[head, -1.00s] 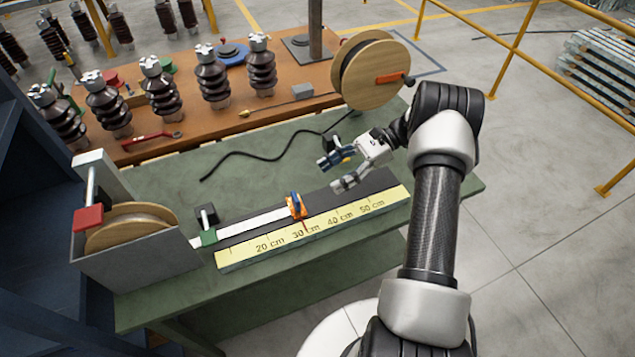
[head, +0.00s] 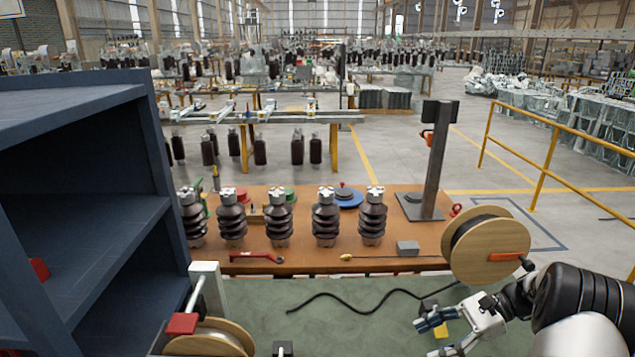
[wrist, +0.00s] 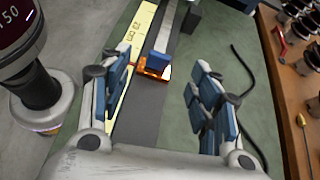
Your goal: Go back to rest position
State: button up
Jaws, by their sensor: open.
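My gripper (head: 446,337) is at the lower right of the head view, over the green table (head: 250,293). In the wrist view my gripper (wrist: 163,110) has its two blue-padded fingers spread wide, with nothing held between them. Beyond the fingers, the orange and blue clamp (wrist: 157,64) sits on the dark strip beside the yellow ruler (wrist: 135,55).
A large wooden cable spool (head: 470,245) stands close behind my arm. A black cable (head: 345,310) lies on the green table. Several brown insulators (head: 325,217) stand on the orange bench (head: 290,262). Blue shelving (head: 120,205) rises at the left.

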jog(key=s+a+r+n+h, duration=0.4)
jog(key=s+a+r, duration=0.15)
jog(key=r, duration=0.25)
jog(key=s+a+r+n+h, duration=0.4)
jog(key=s+a+r+n, duration=0.1)
jog(key=a+r, duration=0.25)
jog(key=s+a+r+n+t+h, duration=0.2)
jog(key=s+n+t+h, duration=0.2)
jog(key=s+n, duration=0.4)
jog(key=s+t, duration=0.1)
jog(key=s, duration=0.5)
jog(key=shift+s+r, duration=0.15)
dwell(0.5)
